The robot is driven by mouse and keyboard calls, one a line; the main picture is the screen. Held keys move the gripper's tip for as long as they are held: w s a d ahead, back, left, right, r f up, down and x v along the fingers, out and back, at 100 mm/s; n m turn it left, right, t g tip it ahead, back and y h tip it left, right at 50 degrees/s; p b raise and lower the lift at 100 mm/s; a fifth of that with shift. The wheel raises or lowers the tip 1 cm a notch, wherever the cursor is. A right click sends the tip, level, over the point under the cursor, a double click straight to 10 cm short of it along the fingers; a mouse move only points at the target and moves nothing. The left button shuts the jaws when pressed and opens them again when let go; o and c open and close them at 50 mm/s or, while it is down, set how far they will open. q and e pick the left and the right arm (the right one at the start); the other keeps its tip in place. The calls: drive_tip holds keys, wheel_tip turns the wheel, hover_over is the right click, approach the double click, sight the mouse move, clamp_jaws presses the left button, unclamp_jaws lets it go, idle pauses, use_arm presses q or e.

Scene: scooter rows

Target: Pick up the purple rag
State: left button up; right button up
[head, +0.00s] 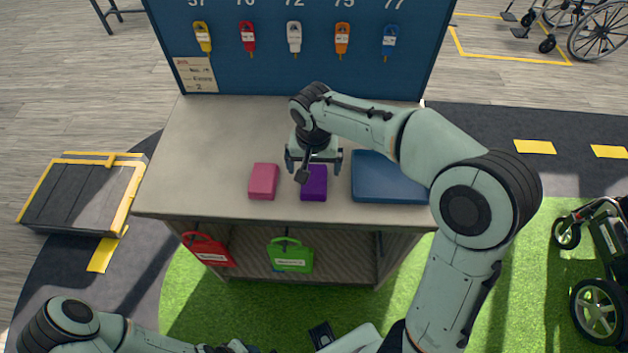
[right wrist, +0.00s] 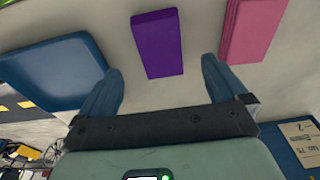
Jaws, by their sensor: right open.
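The purple rag (head: 314,184) is a small folded block lying on the grey counter (head: 205,130), between a pink rag and a blue pad. It also shows in the right wrist view (right wrist: 157,44), ahead of the fingers and between their lines. My right gripper (head: 313,168) is over the counter at the rag's far edge, covering a little of it in the head view. In the right wrist view its two fingers (right wrist: 162,82) are spread wide with nothing between them. My left arm shows at the lower left of the head view, but its gripper cannot be made out.
The pink rag (head: 263,181) lies just left of the purple one. The blue pad (head: 387,178) lies to the right, partly behind my right arm. A blue key board (head: 290,75) stands at the counter's back. Red (head: 208,250) and green (head: 290,256) bags hang below the front edge.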

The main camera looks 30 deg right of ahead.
sight(314, 178)
drive_tip(key=shift+w+f, duration=0.2)
drive_tip(key=shift+f, duration=0.5)
drive_tip(key=f, duration=0.5)
drive_tip(key=shift+w+d, duration=0.15)
drive_tip(key=shift+d, duration=0.05)
use_arm(q)
drive_tip(key=shift+f, duration=0.2)
use_arm(e)
drive_tip(key=shift+c, duration=0.3)
drive_tip(key=c, duration=1.1)
drive_tip(key=shift+r, duration=0.1)
use_arm(q)
drive_tip(key=w+r+p, duration=0.1)
drive_tip(key=r, duration=0.1)
drive_tip(key=w+r+p, duration=0.1)
drive_tip(key=shift+w+r+p, duration=0.35)
use_arm(e)
wheel_tip(314, 178, up, 20)
drive_tip(key=shift+f, duration=0.1)
